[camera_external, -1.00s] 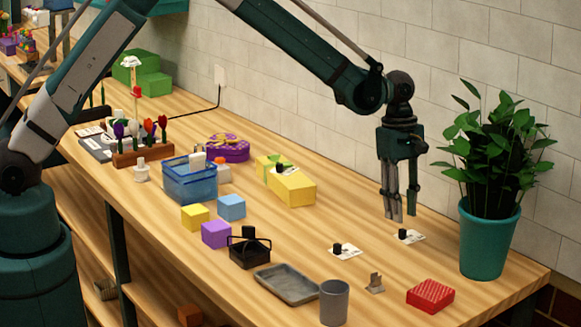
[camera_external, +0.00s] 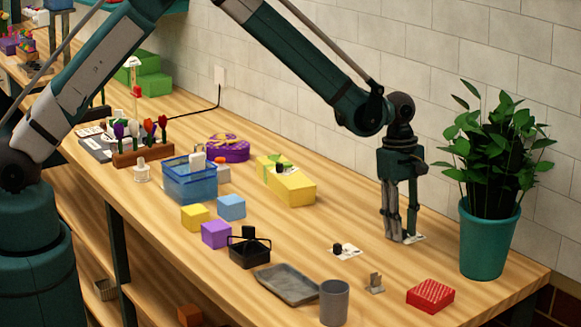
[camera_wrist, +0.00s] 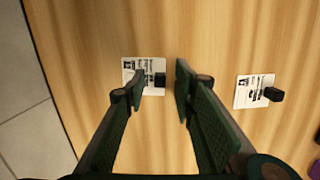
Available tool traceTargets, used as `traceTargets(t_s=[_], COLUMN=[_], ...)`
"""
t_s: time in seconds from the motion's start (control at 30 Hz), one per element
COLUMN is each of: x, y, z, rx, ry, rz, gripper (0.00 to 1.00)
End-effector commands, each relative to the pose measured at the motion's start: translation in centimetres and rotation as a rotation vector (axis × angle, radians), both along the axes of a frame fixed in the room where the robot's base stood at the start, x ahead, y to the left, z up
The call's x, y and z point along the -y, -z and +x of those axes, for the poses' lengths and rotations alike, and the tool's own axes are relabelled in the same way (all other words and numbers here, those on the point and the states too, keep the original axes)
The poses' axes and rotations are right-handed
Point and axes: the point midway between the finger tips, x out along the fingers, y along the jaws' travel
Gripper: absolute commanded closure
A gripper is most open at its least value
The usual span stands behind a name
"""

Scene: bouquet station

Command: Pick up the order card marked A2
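Two white order cards with black knobs lie flat on the table; I cannot read which one is marked A2. One card (camera_external: 416,238) is mostly hidden behind my gripper (camera_external: 400,238) in the external view. In the wrist view this card (camera_wrist: 130,68) shows with its knob (camera_wrist: 160,79) between the fingertips of my gripper (camera_wrist: 160,76). My gripper is open and points down, with a gap on the right side of the knob. The other card (camera_external: 349,252) lies to the left in the external view and to the right in the wrist view (camera_wrist: 247,93).
A plant in a teal pot (camera_external: 488,243) stands close to the right of my gripper. A red box (camera_external: 431,296), a small metal holder (camera_external: 375,284), a grey cup (camera_external: 334,302) and a grey tray (camera_external: 288,285) stand toward the front. A yellow box (camera_external: 292,188) is to the left.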

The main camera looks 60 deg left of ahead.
Motion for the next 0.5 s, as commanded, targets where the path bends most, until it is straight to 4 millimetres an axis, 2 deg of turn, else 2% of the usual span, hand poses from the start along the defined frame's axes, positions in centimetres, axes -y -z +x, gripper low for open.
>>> traceTargets(t_s=[0.23,0.4,0.5], x=[0.01,0.00,0.01], y=[-0.01,-0.02,-0.02], z=[0.00,0.00,0.00], rx=[0.000,0.000,0.000], ry=[0.000,0.000,0.000], rz=[0.000,0.000,0.000], gripper=[0.73,0.96,0.97])
